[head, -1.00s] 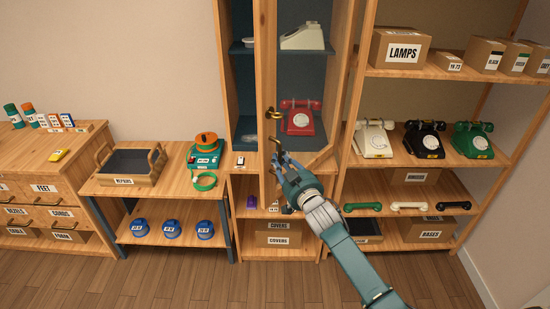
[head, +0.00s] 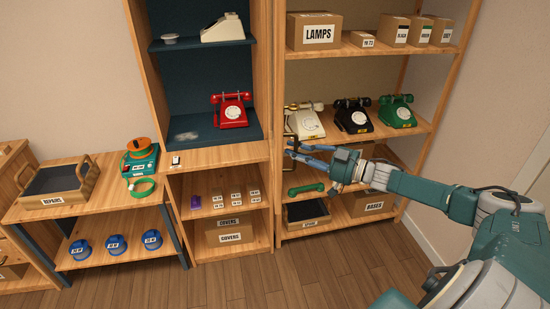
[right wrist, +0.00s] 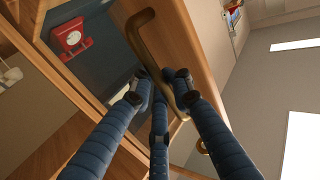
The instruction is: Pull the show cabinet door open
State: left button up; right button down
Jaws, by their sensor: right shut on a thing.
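The show cabinet (head: 195,85) stands in the middle of the head view, its blue inside open to view. Its wood-framed door (head: 278,60) is at the right side, seen nearly edge-on and swung open. A red dial phone (head: 231,110) stands on the cabinet's middle shelf. My right gripper (head: 296,149) reaches in from the right and is shut on the door handle. In the right wrist view the long brass handle (right wrist: 136,36) runs between the blue fingers (right wrist: 163,84) on the wooden door frame (right wrist: 187,50). The fingertips' exact contact is partly hidden. My left gripper is out of view.
A shelf unit (head: 385,55) with cartons and several phones stands close on the right, behind my arm. A low bench (head: 105,185) with a repairs tray (head: 60,183) stands left. The wooden floor (head: 225,285) in front is clear.

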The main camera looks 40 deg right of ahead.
jog(key=shift+s+d+f, duration=0.15)
jog(key=shift+s+d, duration=0.15)
jog(key=shift+d, duration=0.25)
jog(key=shift+s+d+f, duration=0.1)
jog(key=shift+s+d, duration=0.15)
jog(key=shift+d, duration=0.25)
jog(key=c, duration=1.7)
grip_release()
jog(key=shift+c, duration=0.2)
jog(key=shift+s+r, duration=0.1)
jog(key=shift+r, duration=0.05)
jog(key=shift+d, duration=0.1)
jog(key=v, duration=1.2)
